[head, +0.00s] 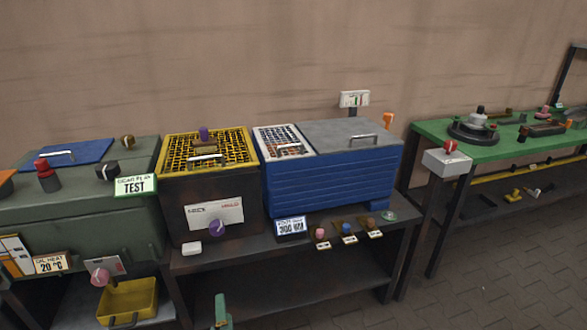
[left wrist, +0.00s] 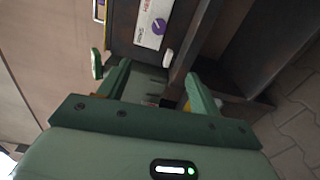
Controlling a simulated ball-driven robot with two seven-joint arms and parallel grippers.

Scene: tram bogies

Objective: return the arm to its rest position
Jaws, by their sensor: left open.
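My left gripper (left wrist: 152,80) fills the lower part of the left wrist view, with its green fingers spread apart and nothing held between them. In the head view only a small green part of my left gripper (head: 221,312) shows at the bottom edge, in front of the dark bench and low beside the yellow tray. The rest of the left arm is out of the head view. The wrist view looks toward the dark box with a white panel and purple knob (left wrist: 158,26). My right gripper is in neither view.
A dark bench (head: 280,250) carries a yellow-grilled box (head: 175,160) and a blue ribbed box (head: 330,180). A grey-green cabinet (head: 70,215) stands left, above a yellow tray (head: 145,297). A green-topped table (head: 430,135) stands right. Paved floor (head: 480,270) is open at lower right.

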